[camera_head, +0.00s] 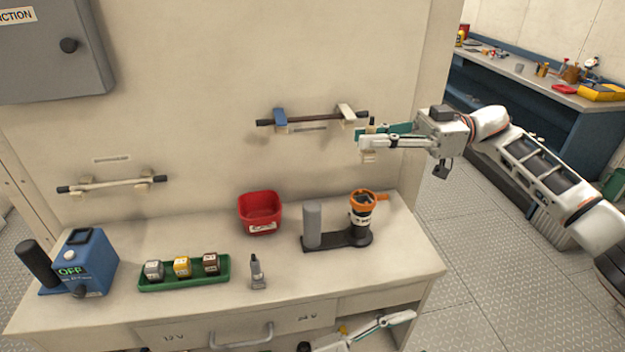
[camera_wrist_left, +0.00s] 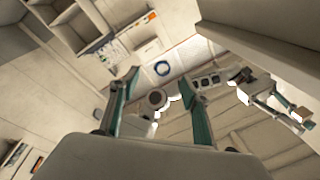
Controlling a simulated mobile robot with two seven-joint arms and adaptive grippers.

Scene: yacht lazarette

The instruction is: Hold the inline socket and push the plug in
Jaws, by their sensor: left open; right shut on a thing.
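A black labelled cylinder with an orange collar (camera_head: 361,218) stands upright on a dark base on the bench; it looks like the inline socket. My right gripper (camera_head: 366,141) is above it, near the wall, shut on a small pale piece with a dark top (camera_head: 369,156). This may be the plug, but its shape is mostly hidden by the fingers. The right gripper also shows at the right of the left wrist view (camera_wrist_left: 290,110). My left gripper is open and empty in the left wrist view (camera_wrist_left: 158,85); only part of it shows at the head view's bottom edge.
A grey post (camera_head: 312,222) rises from the same base. A red bin (camera_head: 261,212), a green tray (camera_head: 184,273) with small blocks, a small grey item (camera_head: 257,273) and a blue OFF box (camera_head: 88,262) are on the bench. Wall rods (camera_head: 312,119) hang behind. The front right bench top is clear.

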